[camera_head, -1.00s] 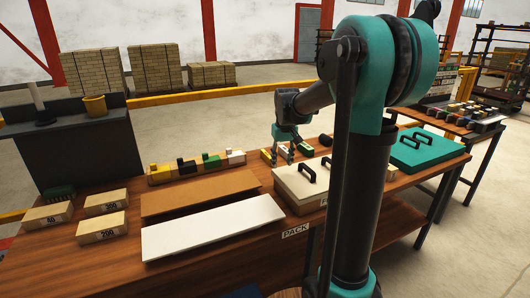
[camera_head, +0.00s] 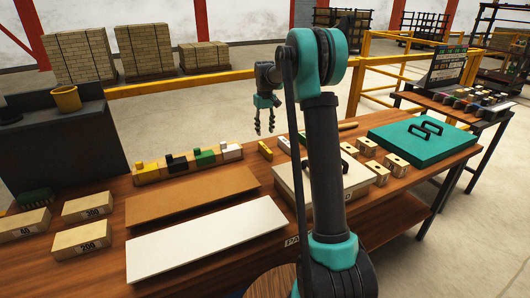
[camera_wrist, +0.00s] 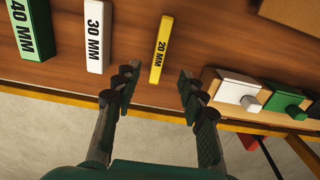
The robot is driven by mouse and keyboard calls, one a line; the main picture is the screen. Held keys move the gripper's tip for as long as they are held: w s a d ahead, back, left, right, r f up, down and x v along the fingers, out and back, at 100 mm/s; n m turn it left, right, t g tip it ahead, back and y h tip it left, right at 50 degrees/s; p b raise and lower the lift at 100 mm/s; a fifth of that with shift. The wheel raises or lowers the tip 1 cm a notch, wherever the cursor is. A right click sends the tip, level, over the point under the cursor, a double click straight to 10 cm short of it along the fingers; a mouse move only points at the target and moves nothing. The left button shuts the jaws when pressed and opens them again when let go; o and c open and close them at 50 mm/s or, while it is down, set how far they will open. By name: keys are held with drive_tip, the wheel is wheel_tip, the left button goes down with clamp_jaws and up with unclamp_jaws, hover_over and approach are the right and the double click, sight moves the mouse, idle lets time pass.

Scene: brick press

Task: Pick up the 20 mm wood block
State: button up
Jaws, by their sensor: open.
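The 20 mm wood block (camera_wrist: 161,48) is a narrow yellow block with a black "20 MM" label, lying flat on the brown table. In the head view the yellow block (camera_head: 265,151) lies behind the cream lidded box. My gripper (camera_wrist: 157,83) is open and empty, its fingers pointing toward the block, with the near end of the block between them in the picture. In the head view my gripper (camera_head: 264,131) hangs above and behind the block, apart from it.
The white 30 mm block (camera_wrist: 97,36) and green 40 mm block (camera_wrist: 30,28) lie left of the yellow one in the wrist view. A holder with white and green plugs (camera_wrist: 262,97) stands on the right. The cream box (camera_head: 322,192) and teal lid (camera_head: 420,137) stand nearby.

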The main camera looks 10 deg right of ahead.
sight(265, 147)
wheel_tip(265, 147, down, 10)
drive_tip(key=shift+f, duration=0.2)
idle(0.3)
clamp_jaws()
